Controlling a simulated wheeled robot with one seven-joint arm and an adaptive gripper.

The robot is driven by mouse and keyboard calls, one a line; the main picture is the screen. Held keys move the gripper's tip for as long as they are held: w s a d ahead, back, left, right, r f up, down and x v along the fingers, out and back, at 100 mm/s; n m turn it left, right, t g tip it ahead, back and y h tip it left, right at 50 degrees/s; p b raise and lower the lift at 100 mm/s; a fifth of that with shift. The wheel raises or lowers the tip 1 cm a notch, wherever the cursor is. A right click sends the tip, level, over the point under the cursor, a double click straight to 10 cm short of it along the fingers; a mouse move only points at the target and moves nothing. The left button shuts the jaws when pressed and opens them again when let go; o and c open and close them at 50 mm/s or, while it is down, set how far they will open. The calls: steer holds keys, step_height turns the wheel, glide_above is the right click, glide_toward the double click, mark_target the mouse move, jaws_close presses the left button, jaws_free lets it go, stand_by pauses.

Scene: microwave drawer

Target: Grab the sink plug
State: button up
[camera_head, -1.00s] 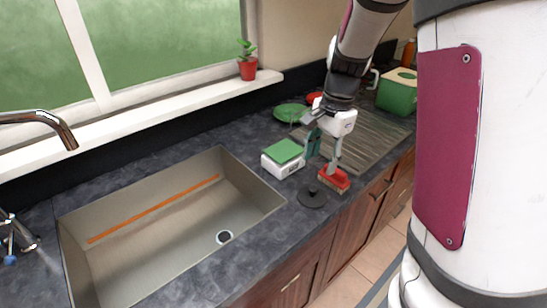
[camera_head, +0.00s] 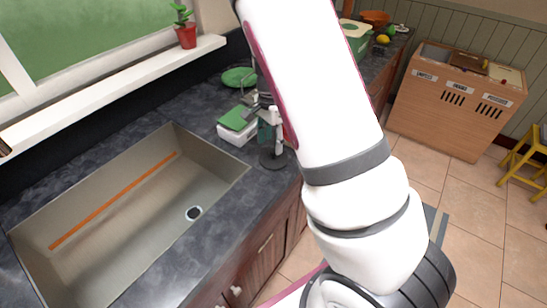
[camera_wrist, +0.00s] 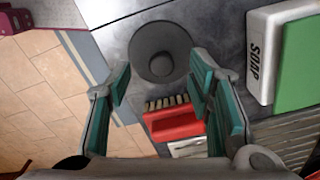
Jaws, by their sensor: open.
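The sink plug (camera_head: 272,160) is a dark round disc with a knob, lying flat on the counter right of the sink, near the front edge. It also shows in the wrist view (camera_wrist: 160,52), at the top centre, with its knob facing the camera. My gripper (camera_wrist: 158,95) is open and empty, with its teal finger pads apart. In the wrist view the plug lies beyond the fingertips, roughly in line with the gap between them. In the head view my gripper (camera_head: 268,128) is just above the plug, partly hidden by my arm.
A white soap box (camera_head: 238,136) with a green sponge stands close left of the plug. A red brush (camera_wrist: 172,122) lies beside the plug. The sink basin (camera_head: 225,180) is to the left, and the counter edge drops to wooden cabinets (camera_head: 262,255).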

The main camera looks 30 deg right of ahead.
mark_target(272, 151)
steer(key=shift+w+d+f+p, duration=0.15)
steer(key=shift+f+p, duration=0.1)
steer(key=shift+f, duration=1.05)
steer(key=shift+d+f+p, duration=0.1)
steer(key=shift+f+p, duration=0.1)
steer(key=shift+f, duration=1.1)
jaws_close()
